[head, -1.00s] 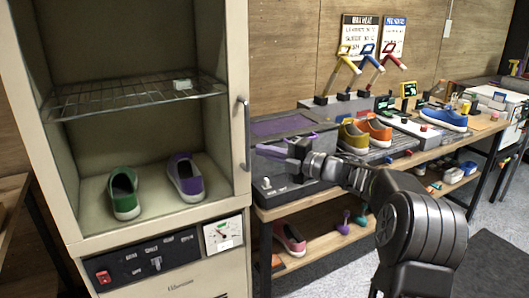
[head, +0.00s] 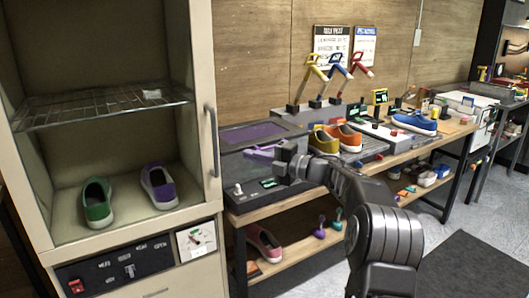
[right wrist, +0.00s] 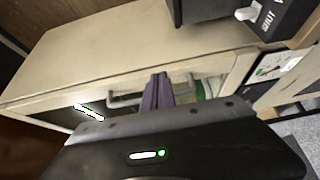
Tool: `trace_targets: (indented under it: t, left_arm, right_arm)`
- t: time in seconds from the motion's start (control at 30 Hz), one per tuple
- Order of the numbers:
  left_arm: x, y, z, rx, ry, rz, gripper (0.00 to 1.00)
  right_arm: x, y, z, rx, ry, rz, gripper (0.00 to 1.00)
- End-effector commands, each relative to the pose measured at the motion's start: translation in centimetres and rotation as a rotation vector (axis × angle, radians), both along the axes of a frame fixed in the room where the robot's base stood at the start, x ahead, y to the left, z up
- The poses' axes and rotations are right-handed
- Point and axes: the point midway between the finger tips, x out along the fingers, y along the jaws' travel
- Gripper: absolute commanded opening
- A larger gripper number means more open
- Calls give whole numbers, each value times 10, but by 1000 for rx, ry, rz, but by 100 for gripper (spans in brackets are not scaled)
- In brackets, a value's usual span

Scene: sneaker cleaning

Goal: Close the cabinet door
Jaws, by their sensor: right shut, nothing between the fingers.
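The beige cabinet (head: 206,60) stands at the left of the head view. Its glass-fronted door, with a vertical grey handle (head: 212,140) on the right edge, looks flush with the cabinet front; I see no clear gap. Inside, a green shoe (head: 97,202) and a purple shoe (head: 159,186) stand below a wire shelf (head: 100,108). My right gripper (head: 262,152) has purple fingers, shut and empty, to the right of the handle and apart from it in the head view. In the right wrist view the fingers (right wrist: 158,92) overlap the handle (right wrist: 125,98); contact cannot be told. My left gripper is not in view.
A workbench (head: 300,195) with colored shoes, lamps and boxes runs along the wall right of the cabinet, under my right arm. A lower shelf holds a pink shoe (head: 264,243). Grey floor (head: 440,215) is clear at the right, with a dark mat (head: 475,265).

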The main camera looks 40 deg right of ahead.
Motion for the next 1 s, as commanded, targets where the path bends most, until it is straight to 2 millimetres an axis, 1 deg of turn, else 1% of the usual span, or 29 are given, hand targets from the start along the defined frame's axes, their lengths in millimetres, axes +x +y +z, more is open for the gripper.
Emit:
trace_targets:
  t: [0.03,0.1,0.2,0.3,0.47,1.0]
  left_arm:
    - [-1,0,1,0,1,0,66]
    - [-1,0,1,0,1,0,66]
    - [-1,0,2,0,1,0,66]
    - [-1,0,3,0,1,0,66]
    - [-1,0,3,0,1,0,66]
    - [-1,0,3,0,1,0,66]
  right_arm:
    - [3,-10,-1,0,1,-2,0]
    - [6,-20,-1,-1,2,-2,0]
    - [9,-32,0,0,0,-2,0]
    - [11,-39,0,0,0,0,0]
    - [12,-43,0,0,0,0,0]
    - [12,-43,0,1,0,0,0]
